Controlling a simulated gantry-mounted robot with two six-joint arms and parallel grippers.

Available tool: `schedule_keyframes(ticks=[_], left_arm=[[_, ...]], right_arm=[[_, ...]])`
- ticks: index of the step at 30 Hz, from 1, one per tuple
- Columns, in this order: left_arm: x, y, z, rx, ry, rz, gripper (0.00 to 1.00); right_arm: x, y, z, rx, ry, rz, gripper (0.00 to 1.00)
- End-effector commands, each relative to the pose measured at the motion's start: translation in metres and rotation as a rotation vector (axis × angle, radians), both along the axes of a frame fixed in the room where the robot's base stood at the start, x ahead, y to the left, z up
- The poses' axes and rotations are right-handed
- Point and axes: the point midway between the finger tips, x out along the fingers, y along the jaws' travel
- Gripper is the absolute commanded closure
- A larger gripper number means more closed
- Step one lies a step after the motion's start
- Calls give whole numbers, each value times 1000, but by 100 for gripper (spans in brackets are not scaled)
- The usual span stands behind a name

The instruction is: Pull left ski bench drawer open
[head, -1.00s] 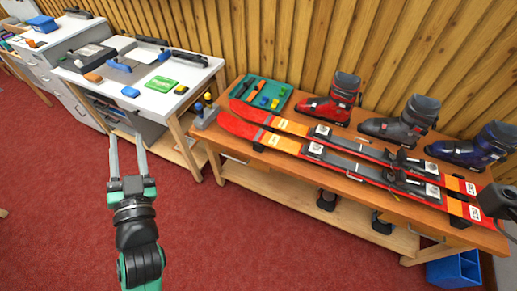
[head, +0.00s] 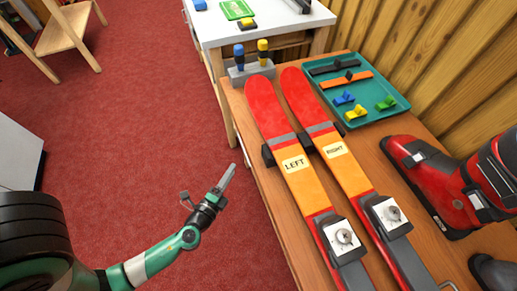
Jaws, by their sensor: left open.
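The ski bench (head: 262,192) is a wooden bench running down the middle and right, seen steeply from above. Its left drawer cannot be made out; the bench front below the top edge is hardly visible from this angle. My left gripper (head: 228,174) is over the red floor, just left of the bench's front edge, apart from it. It is seen from the side, with its grey fingers pointing up and right, and is open with nothing visible in it. My right gripper is out of the picture.
Two red and orange skis, the left (head: 294,163) and the right (head: 334,149), lie on the bench. A green tray (head: 392,115), a red boot (head: 430,180) and a grey holder (head: 250,70) with two tools stand there. A white table (head: 265,22) is behind.

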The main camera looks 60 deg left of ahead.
Motion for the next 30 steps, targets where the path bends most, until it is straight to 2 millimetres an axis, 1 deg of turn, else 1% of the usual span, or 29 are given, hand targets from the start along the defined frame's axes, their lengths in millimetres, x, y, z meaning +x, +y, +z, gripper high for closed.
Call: schedule_keyframes(ticks=[5,12,15,18,22,29,30], left_arm=[[16,13,-1,0,-4,7,55],[60,45,-9,-1,-6,5,55],[75,57,-12,-1,-5,3,55],[85,64,-14,-1,-5,3,55],[92,69,-15,-1,-5,1,55],[92,69,-15,-2,-4,1,55],[92,69,-15,-2,-4,1,62]], right_arm=[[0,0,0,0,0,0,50],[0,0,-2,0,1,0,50],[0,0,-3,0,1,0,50],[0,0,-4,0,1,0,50],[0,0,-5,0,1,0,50],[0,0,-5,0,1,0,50],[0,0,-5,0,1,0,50]])
